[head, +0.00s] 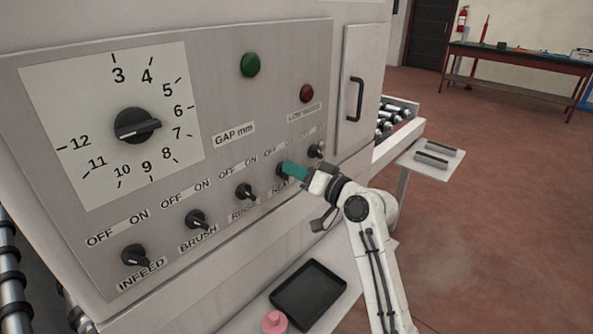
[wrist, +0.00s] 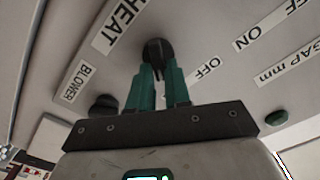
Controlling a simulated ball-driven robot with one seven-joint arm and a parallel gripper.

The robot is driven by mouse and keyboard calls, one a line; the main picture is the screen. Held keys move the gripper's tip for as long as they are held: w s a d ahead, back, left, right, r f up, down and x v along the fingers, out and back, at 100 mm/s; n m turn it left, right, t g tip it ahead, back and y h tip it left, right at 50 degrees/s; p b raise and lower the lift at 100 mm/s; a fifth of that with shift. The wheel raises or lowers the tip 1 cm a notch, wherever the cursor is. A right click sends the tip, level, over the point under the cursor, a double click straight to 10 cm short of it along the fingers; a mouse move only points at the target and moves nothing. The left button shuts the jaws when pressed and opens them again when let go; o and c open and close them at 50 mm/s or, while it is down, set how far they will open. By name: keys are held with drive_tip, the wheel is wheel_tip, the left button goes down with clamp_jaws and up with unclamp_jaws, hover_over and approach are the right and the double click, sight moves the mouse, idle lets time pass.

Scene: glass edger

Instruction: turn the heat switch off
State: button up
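The heat switch is a black rotary knob (head: 281,169) on the grey control panel, above a partly covered label that starts "HEA". In the wrist view the knob (wrist: 158,50) sits by the label "HEAT" (wrist: 120,22), with "OFF" and "ON" on its other side. My gripper (head: 288,170) reaches the panel from the right. Its two teal fingertips (wrist: 160,72) are at the knob, one on each side, with a narrow gap between them. They look closed on it. The fingers hide much of the knob, so I cannot tell which way it points.
Similar knobs for infeed (head: 136,256), brush (head: 197,219) and rinse (head: 246,191) line up to the left. The blower knob (head: 316,150) is close on the right. A large gap dial (head: 137,125) is above left. A black tray (head: 309,295) lies below.

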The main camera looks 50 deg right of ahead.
clamp_jaws()
drive_tip(key=shift+f+b, duration=0.15)
drive_tip(key=shift+b, duration=0.3)
drive_tip(key=shift+a+n+b, duration=0.2)
drive_tip(key=shift+n+b, duration=2.1)
drive_tip(key=shift+b, duration=0.1)
drive_tip(key=shift+a+n+b, duration=0.25)
drive_tip(key=shift+n+b, duration=2.05)
drive_tip(key=shift+b, duration=0.1)
drive_tip(key=shift+a+n+b, duration=0.2)
drive_tip(key=shift+n+b, duration=2.1)
drive_tip(key=shift+b, duration=0.1)
drive_tip(key=shift+o, duration=2.2)
unclamp_jaws()
drive_tip(key=s+b, duration=0.1)
drive_tip(key=s, duration=1)
drive_tip(key=shift+d, duration=0.15)
